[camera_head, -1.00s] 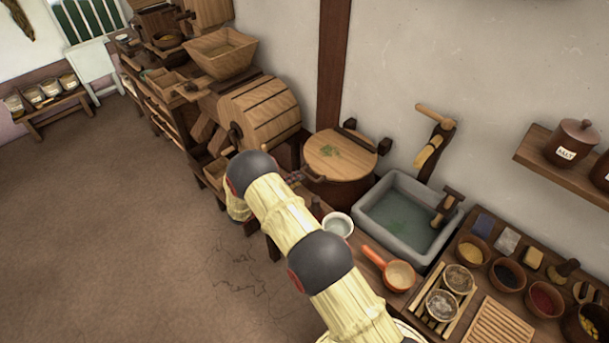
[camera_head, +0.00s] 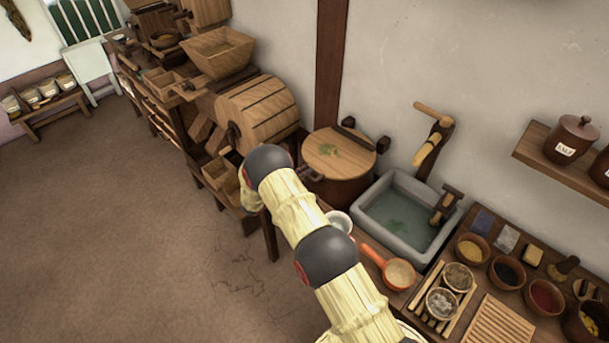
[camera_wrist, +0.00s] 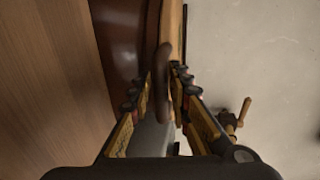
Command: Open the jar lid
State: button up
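The jar (camera_head: 338,188) is a wide, dark brown pot left of the stone sink. Its round wooden lid (camera_head: 342,152), with a green motif, lies shut on top. The curved brown handle (camera_wrist: 164,85) stands out from the near side of the lid's rim in the wrist view. My gripper (camera_wrist: 161,80) is open, with its fingers on either side of this handle. A gap shows left of the handle; the right finger is very near it, and I cannot tell if they touch. In the head view my arm largely hides the gripper.
The stone sink (camera_head: 378,232) and its tap stand right of the jar. A wooden drum (camera_head: 258,112) is close on its left. A white bowl (camera_head: 340,221) and an orange pan (camera_head: 398,273) sit in front. The wall rises behind; the floor at left is clear.

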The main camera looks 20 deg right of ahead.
grip_shut()
dwell(0.6)
